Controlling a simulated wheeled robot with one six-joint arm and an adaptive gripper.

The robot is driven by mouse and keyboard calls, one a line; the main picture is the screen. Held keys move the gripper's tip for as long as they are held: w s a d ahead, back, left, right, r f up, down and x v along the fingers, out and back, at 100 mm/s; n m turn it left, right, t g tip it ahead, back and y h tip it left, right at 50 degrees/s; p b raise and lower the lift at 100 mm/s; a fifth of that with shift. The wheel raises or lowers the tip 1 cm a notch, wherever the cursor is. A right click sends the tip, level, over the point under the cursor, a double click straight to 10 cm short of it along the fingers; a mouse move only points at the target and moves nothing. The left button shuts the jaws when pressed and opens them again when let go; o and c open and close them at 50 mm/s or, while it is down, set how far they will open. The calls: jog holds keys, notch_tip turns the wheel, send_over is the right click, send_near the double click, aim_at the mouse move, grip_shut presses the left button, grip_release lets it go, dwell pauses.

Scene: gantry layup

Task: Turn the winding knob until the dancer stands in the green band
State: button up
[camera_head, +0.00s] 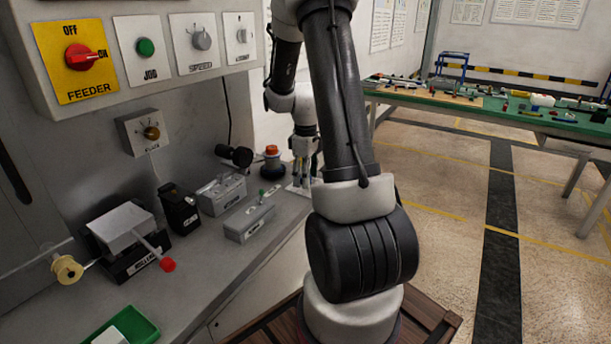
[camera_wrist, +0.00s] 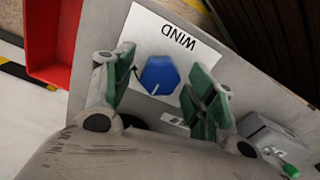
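The blue winding knob (camera_wrist: 159,75) sits on a white plate (camera_wrist: 190,24) marked WIND, with a white line on the knob's edge. In the wrist view my gripper (camera_wrist: 163,66) is open, with one green-padded finger on each side of the knob. I see gaps between pads and knob; the depth is hard to judge. In the head view my gripper (camera_head: 303,158) points down at the far right end of the grey bench, and the knob cannot be made out there. I cannot make out a dancer or a green band in either view.
The bench (camera_head: 205,275) holds several small devices and a red-topped post (camera_head: 271,160) near my gripper. A control panel (camera_head: 150,92) overhangs the bench.

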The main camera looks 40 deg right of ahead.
jog(key=c, duration=1)
jog(key=shift+m, duration=0.4)
jog(key=m, duration=1.1)
jog(key=shift+m, duration=2)
